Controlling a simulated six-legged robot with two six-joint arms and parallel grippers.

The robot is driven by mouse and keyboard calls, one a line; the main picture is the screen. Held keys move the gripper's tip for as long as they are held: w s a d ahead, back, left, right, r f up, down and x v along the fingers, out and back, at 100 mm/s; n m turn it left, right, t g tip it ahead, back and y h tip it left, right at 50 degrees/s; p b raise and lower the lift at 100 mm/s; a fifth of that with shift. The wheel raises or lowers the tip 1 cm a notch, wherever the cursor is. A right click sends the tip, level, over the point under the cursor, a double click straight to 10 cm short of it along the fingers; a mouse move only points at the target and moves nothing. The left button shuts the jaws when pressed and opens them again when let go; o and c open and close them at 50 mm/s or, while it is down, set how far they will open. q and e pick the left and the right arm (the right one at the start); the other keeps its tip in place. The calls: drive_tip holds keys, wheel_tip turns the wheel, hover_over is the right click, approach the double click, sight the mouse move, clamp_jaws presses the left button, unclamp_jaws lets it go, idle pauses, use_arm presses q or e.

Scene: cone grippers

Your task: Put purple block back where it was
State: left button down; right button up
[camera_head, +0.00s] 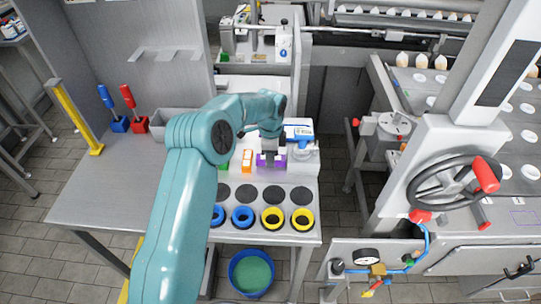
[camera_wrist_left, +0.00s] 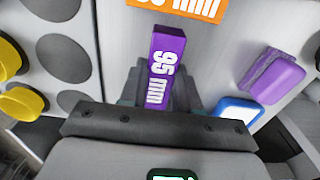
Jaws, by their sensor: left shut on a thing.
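The purple block (camera_wrist_left: 168,52), marked "95 mm", is between the jaws of my left gripper (camera_wrist_left: 152,98) in the left wrist view. In the head view my left gripper (camera_head: 270,152) points down at the back of the table, with purple showing at its tips. It is shut on the block. I cannot tell whether the block touches the table. An orange block (camera_head: 247,160) stands just left of it, and it also shows at the top of the wrist view (camera_wrist_left: 185,6). My right gripper is not in view.
Blue rings (camera_head: 243,217) and yellow rings (camera_head: 273,218) lie along the table's front edge, behind them dark discs (camera_head: 274,194). A white device (camera_head: 301,143) stands close right of my gripper. A purple piece (camera_wrist_left: 270,76) shows right in the wrist view. A blue bucket (camera_head: 251,272) is below.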

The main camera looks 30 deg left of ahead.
use_arm(q)
drive_tip(key=shift+w+f, duration=0.1)
drive_tip(key=shift+f, duration=0.3)
drive_tip(key=shift+r, duration=0.1)
drive_tip(key=c, duration=0.8)
unclamp_jaws()
drive_tip(key=shift+f, duration=0.2)
drive_tip(key=shift+r, duration=0.15)
